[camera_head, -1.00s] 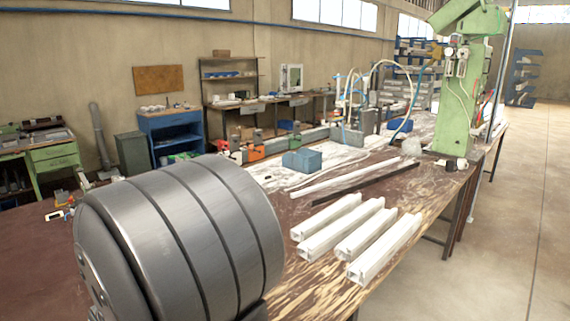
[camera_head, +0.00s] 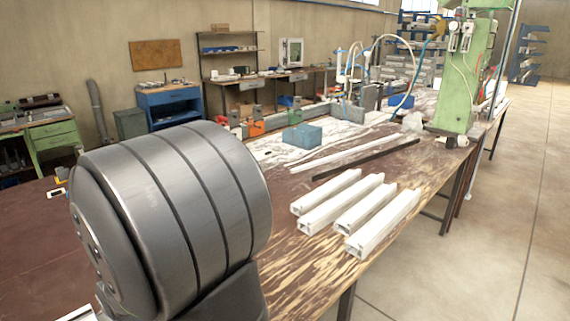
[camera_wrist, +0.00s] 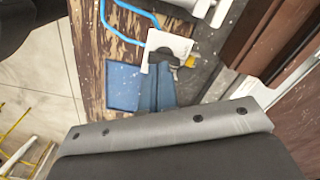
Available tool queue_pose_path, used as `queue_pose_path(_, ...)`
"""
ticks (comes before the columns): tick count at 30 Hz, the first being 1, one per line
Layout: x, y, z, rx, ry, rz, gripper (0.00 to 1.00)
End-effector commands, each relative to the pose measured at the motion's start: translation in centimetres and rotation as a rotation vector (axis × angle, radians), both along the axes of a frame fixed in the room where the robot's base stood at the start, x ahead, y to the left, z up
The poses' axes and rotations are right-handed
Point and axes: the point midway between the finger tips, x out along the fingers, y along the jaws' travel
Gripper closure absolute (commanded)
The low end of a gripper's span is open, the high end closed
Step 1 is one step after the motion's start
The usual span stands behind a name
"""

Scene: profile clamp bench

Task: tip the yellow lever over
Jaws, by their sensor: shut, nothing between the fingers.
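In the wrist view a small yellow piece (camera_wrist: 190,62), which looks like the lever, shows at the right edge of a white block (camera_wrist: 168,46). Most of it is hidden, and its tilt cannot be told. My gripper (camera_wrist: 157,75) points at the white block, with two narrow blue-grey fingers together and nothing between them. Their tips end close to the block, a little left of the yellow piece. I cannot tell whether they touch. In the head view I make out no yellow lever; my large grey arm joint covers the front left.
White profiles (camera_head: 357,210) lie on the worn bench, with a dark bar (camera_head: 366,160) behind them. A blue box (camera_head: 302,135) stands further back. A green machine column (camera_head: 455,85) rises at the back right. A bright blue hose (camera_wrist: 104,20) curves near the white block.

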Motion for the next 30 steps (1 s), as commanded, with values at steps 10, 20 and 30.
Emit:
queue_pose_path(10,0.0,0.0,-0.7,0.001,0.0,0.0,1.0)
queue_pose_path(20,0.4,0.4,-0.7,0.001,0.0,0.0,1.0)
queue_pose_path(30,1.4,1.4,-0.7,0.001,0.0,-0.001,1.0)
